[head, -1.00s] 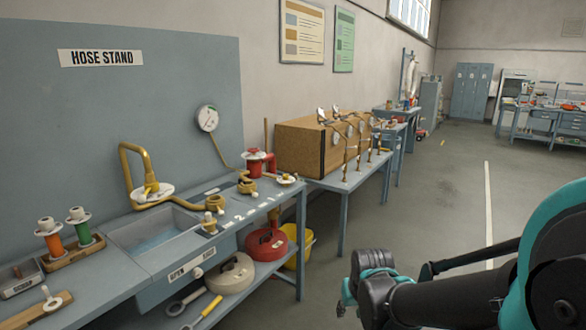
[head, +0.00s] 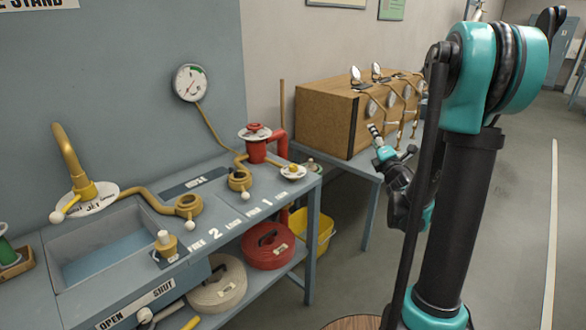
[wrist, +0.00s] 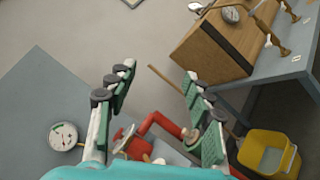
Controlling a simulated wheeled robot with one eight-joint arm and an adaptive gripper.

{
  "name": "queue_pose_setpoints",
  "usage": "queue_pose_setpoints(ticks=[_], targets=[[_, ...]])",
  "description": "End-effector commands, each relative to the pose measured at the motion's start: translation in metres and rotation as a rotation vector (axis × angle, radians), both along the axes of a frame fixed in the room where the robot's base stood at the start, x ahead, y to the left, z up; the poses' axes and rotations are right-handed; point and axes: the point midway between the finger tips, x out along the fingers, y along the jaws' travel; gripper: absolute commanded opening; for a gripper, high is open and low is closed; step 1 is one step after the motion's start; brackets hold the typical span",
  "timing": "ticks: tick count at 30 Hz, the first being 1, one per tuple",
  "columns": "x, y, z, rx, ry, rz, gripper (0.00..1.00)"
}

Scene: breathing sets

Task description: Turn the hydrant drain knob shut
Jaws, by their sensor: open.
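The red hydrant (head: 257,148) stands on the blue-grey bench against its back panel, with a red pipe bending down at its right side. A white knob (head: 145,314) is by the OPEN/SHUT label on the bench front. I cannot tell which is the drain knob. My gripper (head: 390,145) is raised right of the bench, in front of the wooden box, open and empty. In the wrist view its fingers (wrist: 157,82) are spread, with the hydrant's red parts (wrist: 158,130) beyond them.
A wooden box with gauges and brass pipes (head: 345,112) stands on the table to the right. A sink (head: 105,245), brass fittings and a wall gauge (head: 190,83) are left of the hydrant. A yellow bucket (head: 318,235) stands below. The floor at right is clear.

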Motion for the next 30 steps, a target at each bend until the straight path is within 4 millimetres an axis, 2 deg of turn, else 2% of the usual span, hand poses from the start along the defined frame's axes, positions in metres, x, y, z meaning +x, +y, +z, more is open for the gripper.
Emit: queue_pose_setpoints(ticks=[1,3,7,12,15,18,23,30], targets=[[0.007,0.017,-0.005,-0.136,-0.061,0.068,0.51],[0.009,0.045,-0.018,-0.332,-0.152,0.173,0.51],[-0.001,0.088,-0.060,-0.644,-0.306,0.367,0.51],[-0.024,0.120,-0.119,-0.906,-0.458,0.574,0.51],[-0.035,0.127,-0.141,-0.982,-0.510,0.649,0.51],[-0.041,0.131,-0.152,-1.017,-0.536,0.686,0.51],[-0.036,0.145,-0.154,-1.026,-0.545,0.698,0.51],[-0.016,0.186,-0.154,-1.023,-0.544,0.697,0.51]])
